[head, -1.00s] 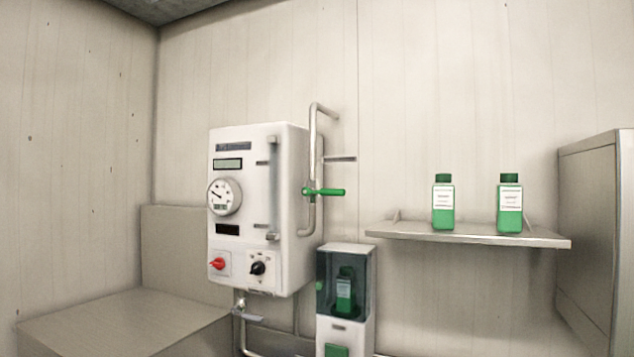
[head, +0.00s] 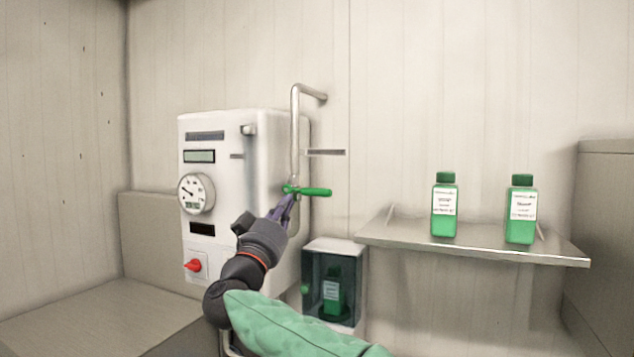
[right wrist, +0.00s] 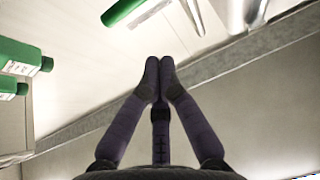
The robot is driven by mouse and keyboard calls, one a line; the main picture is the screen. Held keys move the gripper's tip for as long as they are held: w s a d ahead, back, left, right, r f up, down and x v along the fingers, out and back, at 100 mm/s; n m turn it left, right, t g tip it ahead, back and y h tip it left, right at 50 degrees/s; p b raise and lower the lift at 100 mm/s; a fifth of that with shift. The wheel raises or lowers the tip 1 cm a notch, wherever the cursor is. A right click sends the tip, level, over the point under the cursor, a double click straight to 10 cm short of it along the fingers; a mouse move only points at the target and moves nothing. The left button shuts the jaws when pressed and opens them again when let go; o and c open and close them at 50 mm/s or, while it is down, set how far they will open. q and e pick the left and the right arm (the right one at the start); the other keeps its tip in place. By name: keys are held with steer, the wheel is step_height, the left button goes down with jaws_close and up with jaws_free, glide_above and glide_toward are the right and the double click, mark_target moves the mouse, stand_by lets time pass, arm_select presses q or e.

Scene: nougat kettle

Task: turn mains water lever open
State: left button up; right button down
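A green lever (head: 312,191) sits level on the upright metal pipe (head: 295,135) beside the white control cabinet, its handle pointing right. My right gripper (head: 288,203) is raised in front of the pipe, its tips just below the lever's left end in the head view. I cannot tell whether they touch it. In the right wrist view the fingertips (right wrist: 159,66) are together with nothing visible between them. A green bar-like thing (right wrist: 122,10) shows at the top of that view, apart from the fingers; I cannot tell if it is the lever. My left gripper is out of view.
The white cabinet (head: 225,150) has a round gauge (head: 196,193) and a red knob (head: 192,265). A dark-fronted dispenser (head: 333,283) with a green bottle hangs below right. A shelf (head: 470,252) with two green bottles (head: 444,210) is farther right. Wall between is bare.

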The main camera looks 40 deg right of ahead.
step_height(320, 180, up, 2)
steer(key=s+d+m+g, duration=0.1)
steer(key=s+d+g, duration=0.1)
step_height(320, 180, up, 5)
steer(key=p, duration=0.3)
glide_above(305, 191)
steer(key=s+a, duration=0.1)
steer(key=s, duration=0.3)
steer(key=shift+w+d+f+t+h+b, duration=0.1)
steer(key=shift+d+f+h+b, duration=0.05)
steer(key=shift+f, duration=0.45)
steer(key=shift+w+d+f+t+h+b, duration=0.1)
steer(key=shift+d+f+b, duration=0.05)
steer(key=shift+f, duration=0.5)
steer(key=shift+w+d+f+t+h+b, duration=0.1)
steer(key=shift+d+f+h+b, duration=0.05)
steer(key=shift+f, duration=0.45)
steer(key=shift+d, duration=0.1)
